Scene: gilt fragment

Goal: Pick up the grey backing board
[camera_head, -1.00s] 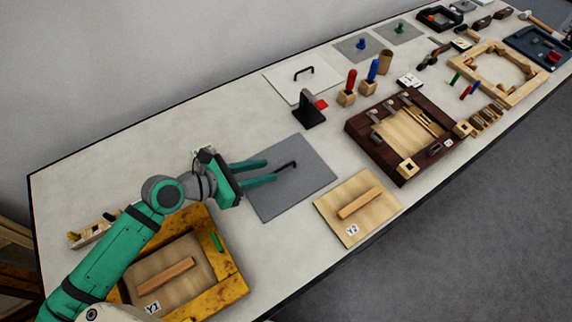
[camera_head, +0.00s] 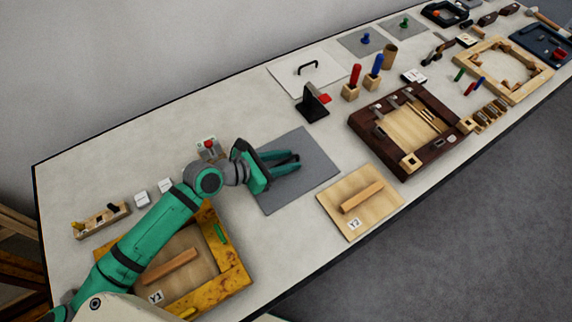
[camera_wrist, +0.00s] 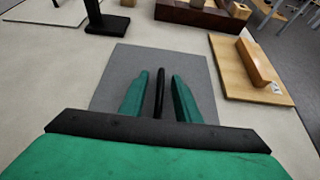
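The grey backing board (camera_head: 302,187) lies flat on the white table, and it also shows in the wrist view (camera_wrist: 202,82). Its black bar handle (camera_wrist: 159,92) stands between my gripper's two green fingers in the wrist view, with a gap visible on each side. My gripper (camera_head: 294,158) is open, low over the board with its fingers pointing right in the head view. In the head view the fingers and hand hide the handle. Whether the fingertips touch the board I cannot tell.
A wooden board marked Y2 (camera_head: 376,216) lies just right of the grey board. A yellow frame (camera_head: 228,278) around board Y1 (camera_head: 188,281) is below my arm. A black stand (camera_head: 311,108) and white board (camera_head: 291,83) are behind. A dark frame (camera_head: 438,163) lies farther right.

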